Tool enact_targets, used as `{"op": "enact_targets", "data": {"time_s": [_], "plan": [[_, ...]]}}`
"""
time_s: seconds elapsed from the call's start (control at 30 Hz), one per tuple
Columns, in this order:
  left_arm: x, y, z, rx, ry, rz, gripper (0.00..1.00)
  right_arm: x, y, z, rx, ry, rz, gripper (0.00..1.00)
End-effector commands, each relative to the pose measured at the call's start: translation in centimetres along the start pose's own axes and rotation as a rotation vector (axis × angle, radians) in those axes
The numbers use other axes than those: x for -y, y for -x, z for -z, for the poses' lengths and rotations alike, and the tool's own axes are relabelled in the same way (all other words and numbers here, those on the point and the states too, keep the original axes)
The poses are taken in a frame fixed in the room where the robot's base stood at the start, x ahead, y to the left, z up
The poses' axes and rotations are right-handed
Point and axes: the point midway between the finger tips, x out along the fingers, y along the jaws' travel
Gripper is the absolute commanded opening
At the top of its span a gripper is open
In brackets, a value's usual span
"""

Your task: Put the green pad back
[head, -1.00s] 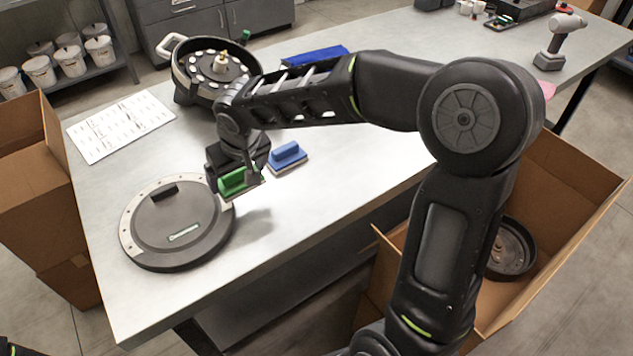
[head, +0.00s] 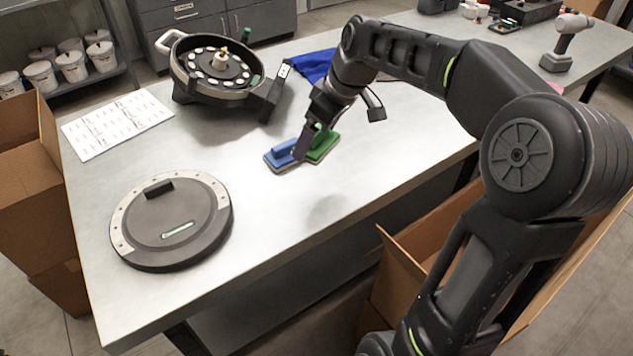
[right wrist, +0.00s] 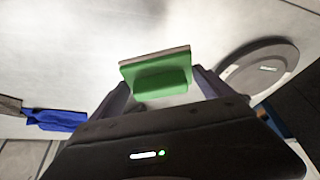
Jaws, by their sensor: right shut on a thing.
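The green pad (head: 324,148) has a green grip block on a flat base with a pale underside. My right gripper (head: 312,140) is shut on it. In the right wrist view the green pad (right wrist: 155,76) sits between the two fingers. The blue pad (head: 282,156) lies on the table just left of the green pad in the head view, very close to it. The gripper hides part of both pads. I cannot tell whether the green pad touches the table. My left gripper is not in view.
The round dark cover (head: 170,222) lies on the table at front left. The open seed meter (head: 216,70) stands behind, with a dark labelled piece (head: 272,97) at its right. A printed sheet (head: 117,124) lies left; a blue cloth (head: 312,66) lies behind my arm. The table's front middle is clear.

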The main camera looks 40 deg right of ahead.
Motion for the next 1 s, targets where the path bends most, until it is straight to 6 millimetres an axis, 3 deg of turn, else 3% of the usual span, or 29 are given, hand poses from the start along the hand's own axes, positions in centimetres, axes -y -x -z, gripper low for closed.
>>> {"op": "enact_targets", "data": {"time_s": [0.17,0.5,0.83,1.0], "plan": [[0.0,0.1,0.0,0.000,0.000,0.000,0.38,0.0,-0.8,-0.3,0.002,-0.001,0.001,0.46],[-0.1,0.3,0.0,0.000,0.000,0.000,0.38,0.0,-5.7,-2.3,0.001,-0.001,0.000,0.46],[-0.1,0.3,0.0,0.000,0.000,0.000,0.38,0.0,-6.0,-2.4,0.001,-0.001,0.000,0.46],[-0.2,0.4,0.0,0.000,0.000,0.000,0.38,0.1,-7.7,-3.2,0.003,-0.001,0.001,0.46]]}}
